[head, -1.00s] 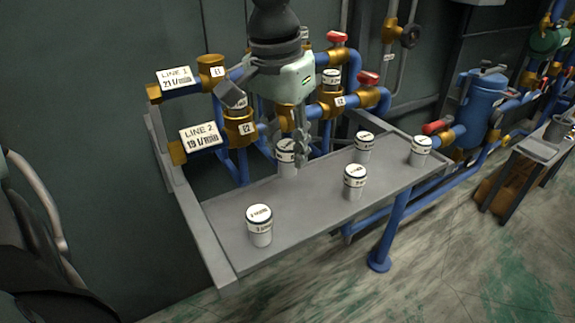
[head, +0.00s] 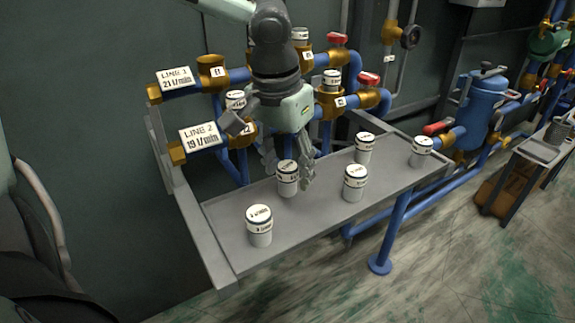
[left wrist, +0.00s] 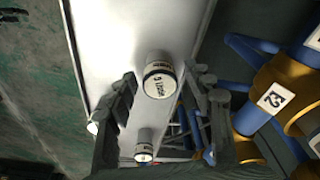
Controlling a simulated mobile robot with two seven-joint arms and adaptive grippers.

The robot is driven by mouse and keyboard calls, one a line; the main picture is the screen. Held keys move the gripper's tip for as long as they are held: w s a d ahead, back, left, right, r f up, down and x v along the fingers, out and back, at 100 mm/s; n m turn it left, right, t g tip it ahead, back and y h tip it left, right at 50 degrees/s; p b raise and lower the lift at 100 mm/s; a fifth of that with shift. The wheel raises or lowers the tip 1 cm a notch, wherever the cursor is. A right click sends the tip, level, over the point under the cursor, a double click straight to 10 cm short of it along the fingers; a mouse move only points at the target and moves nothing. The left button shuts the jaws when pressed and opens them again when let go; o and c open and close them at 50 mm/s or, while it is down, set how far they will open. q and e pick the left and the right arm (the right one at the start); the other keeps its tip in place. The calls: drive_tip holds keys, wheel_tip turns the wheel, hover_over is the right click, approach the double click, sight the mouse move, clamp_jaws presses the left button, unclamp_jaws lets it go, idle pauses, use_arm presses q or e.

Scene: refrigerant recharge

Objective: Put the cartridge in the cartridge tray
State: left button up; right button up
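A white cartridge with a dark band (head: 288,180) stands upright on the grey tray (head: 215,225). My left gripper (head: 290,172) is low over the tray with its fingers spread around this cartridge. In the left wrist view the cartridge (left wrist: 160,78) lies between the open fingers (left wrist: 163,88), with a visible gap on both sides. Several like cartridges stand on the same tray: one at the near left (head: 260,226), one in the middle (head: 355,183), one behind it (head: 364,148) and one at the right end (head: 421,152). My right gripper is not in view.
Blue pipes with brass fittings run behind the tray, beside the LINE 1 sign (head: 174,79) and LINE 2 sign (head: 200,136). The E1 fitting (head: 211,75) looks empty on top. White cartridges sit in other fittings, one at E2 (head: 236,100). Red valve handles (head: 369,79) stick out.

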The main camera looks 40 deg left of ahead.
use_arm(q)
drive_tip(key=shift+r, duration=0.3)
wheel_tip(320, 180, up, 12)
drive_tip(key=s+p, duration=0.1)
drive_tip(key=p, duration=0.1)
drive_tip(key=shift+s+f, duration=0.2)
drive_tip(key=shift+s, duration=0.2)
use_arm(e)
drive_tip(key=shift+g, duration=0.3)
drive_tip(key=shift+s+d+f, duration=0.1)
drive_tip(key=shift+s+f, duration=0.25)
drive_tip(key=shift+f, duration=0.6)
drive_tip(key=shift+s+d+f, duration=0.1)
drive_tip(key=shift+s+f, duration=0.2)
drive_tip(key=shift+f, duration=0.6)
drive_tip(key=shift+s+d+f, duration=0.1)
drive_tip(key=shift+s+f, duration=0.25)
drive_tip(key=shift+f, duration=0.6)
use_arm(q)
wheel_tip(320, 180, up, 7)
hover_over(282, 171)
drive_tip(key=shift+p, duration=0.3)
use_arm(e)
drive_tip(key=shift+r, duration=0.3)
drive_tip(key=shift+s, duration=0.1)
